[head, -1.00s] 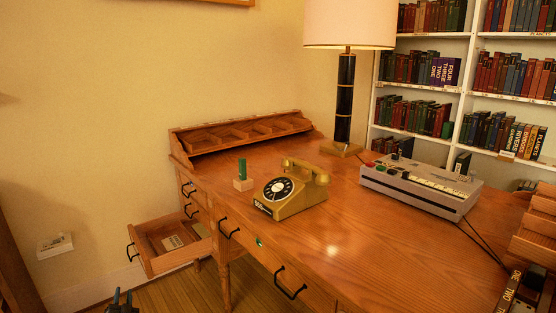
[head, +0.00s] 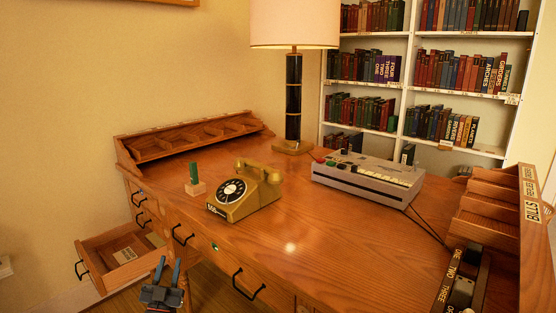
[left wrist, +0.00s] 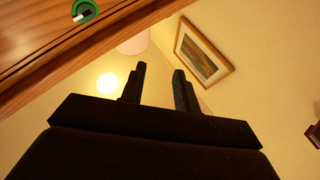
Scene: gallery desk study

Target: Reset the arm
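My left gripper (head: 167,272) is low in front of the desk (head: 330,235), beside the open drawer, in the head view. In the left wrist view its two dark fingers (left wrist: 160,88) stand apart with nothing between them. They point up toward the wall and ceiling, and a desk edge with a round green-ringed fitting (left wrist: 85,10) shows at the upper left. My right gripper is not in either view.
The open drawer (head: 128,254) juts out at the desk's left. On the desk are a gold telephone (head: 243,190), a green cylinder on a block (head: 195,182), a lamp (head: 294,100), a grey machine (head: 368,178) and wooden racks (head: 500,215). A bookshelf (head: 410,90) stands behind.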

